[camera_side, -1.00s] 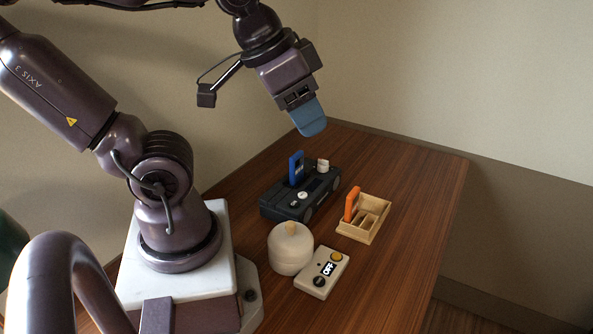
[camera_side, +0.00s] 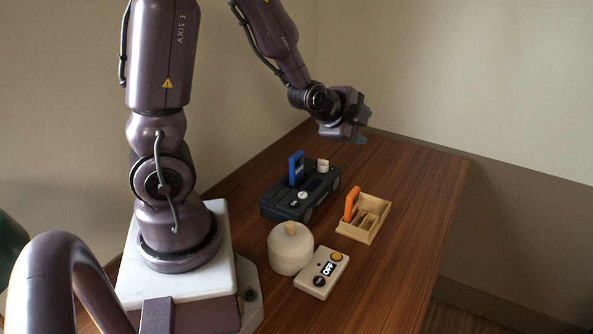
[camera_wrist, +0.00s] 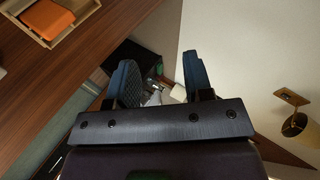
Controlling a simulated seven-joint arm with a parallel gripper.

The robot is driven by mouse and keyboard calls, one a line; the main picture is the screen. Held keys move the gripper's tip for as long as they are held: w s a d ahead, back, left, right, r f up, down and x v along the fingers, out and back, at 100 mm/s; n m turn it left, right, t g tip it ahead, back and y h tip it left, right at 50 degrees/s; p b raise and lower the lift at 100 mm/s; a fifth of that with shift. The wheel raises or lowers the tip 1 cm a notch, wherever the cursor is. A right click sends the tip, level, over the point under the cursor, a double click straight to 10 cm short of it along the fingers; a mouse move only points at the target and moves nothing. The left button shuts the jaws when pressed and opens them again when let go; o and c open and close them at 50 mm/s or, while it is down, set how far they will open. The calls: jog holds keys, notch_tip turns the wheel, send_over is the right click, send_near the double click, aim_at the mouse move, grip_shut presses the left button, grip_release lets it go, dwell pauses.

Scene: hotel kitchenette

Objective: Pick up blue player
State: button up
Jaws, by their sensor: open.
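The blue player (camera_side: 296,168) looks like a flat blue slab standing upright in a dark console-like device (camera_side: 272,205) on the wooden table. I cannot make it out clearly in the wrist view. My gripper (camera_side: 358,139) is above and beyond the device, to the right of the blue player in the side view, and apart from it. In the wrist view its two blue fingers (camera_wrist: 160,82) are spread with nothing held between them.
An orange slab (camera_side: 351,204) stands in a wooden rack (camera_side: 379,234) right of the device. A round lidded pot (camera_side: 290,252) and a white box marked OFF (camera_side: 311,284) stand in front. A small white cylinder (camera_side: 323,165) is at the device's back. The table's right side is clear.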

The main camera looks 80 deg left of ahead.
jog(key=s+a+f+m+y, duration=0.1)
jog(key=a+f+m+y, duration=0.3)
jog(key=a, duration=0.3)
jog(key=m+t+y, duration=0.1)
jog(key=m+y, duration=0.2)
jog(key=m, duration=0.4)
send_over(298, 158)
jog(key=w, duration=0.3)
notch_tip(298, 158, down, 4)
jog(key=s+m, duration=0.1)
jog(key=s+f+m+t, duration=0.1)
jog(key=m, duration=0.1)
jog(key=s+f+m+y, duration=0.1)
jog(key=m, duration=0.1)
jog(key=shift+s+a, duration=0.15)
jog(key=shift+a, duration=0.05)
jog(key=s+f, duration=0.1)
jog(key=d+f+m, duration=0.1)
jog(key=f, duration=0.1)
jog(key=s+d+f+m+t, duration=0.1)
jog(key=shift+s+f, duration=0.25)
jog(key=shift+s, duration=0.1)
jog(key=shift+x, duration=2.4)
jog(key=shift+f, duration=0.15)
grip_shut()
